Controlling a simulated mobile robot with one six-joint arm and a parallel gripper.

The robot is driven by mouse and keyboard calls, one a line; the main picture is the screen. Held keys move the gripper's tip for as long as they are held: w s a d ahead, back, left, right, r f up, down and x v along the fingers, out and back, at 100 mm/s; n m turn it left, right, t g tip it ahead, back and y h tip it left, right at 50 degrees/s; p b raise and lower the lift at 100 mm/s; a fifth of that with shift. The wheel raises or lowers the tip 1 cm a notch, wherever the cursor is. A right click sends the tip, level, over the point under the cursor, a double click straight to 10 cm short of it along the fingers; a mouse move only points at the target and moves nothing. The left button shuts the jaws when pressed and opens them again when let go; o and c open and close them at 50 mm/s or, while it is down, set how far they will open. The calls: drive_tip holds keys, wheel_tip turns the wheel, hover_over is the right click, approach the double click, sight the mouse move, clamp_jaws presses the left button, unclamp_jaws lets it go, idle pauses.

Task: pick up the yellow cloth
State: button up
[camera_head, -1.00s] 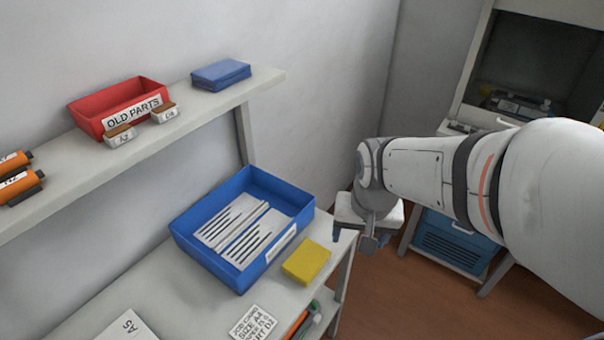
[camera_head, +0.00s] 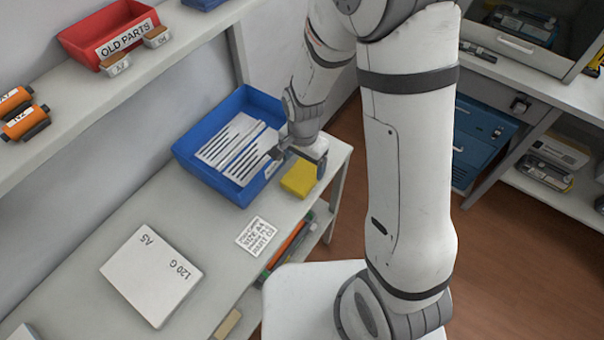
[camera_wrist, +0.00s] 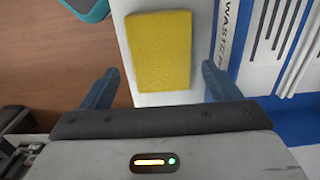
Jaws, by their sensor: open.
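The yellow cloth (camera_head: 300,178) is a flat folded block lying on the light workbench (camera_head: 205,222), beside the front right corner of the blue tray. In the wrist view the cloth (camera_wrist: 160,50) lies ahead of my gripper, centred between the two fingers and beyond their tips. My gripper (camera_wrist: 158,85) is open, with nothing between its fingers. In the head view my gripper (camera_head: 298,163) is above the cloth and hides part of its far side.
The blue tray (camera_head: 203,186) with printed sheets stands right beside the cloth. A label card (camera_head: 256,236) and an A5 paper pack (camera_head: 151,274) lie on the bench. A shelf (camera_head: 170,70) with a red bin (camera_head: 80,42) runs above. The bench's right edge is close to the cloth.

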sight(303, 174)
drive_tip(key=shift+w+f+p, duration=0.15)
drive_tip(key=shift+f+p, duration=0.2)
drive_tip(key=shift+f, duration=1.95)
drive_tip(key=c, duration=0.7)
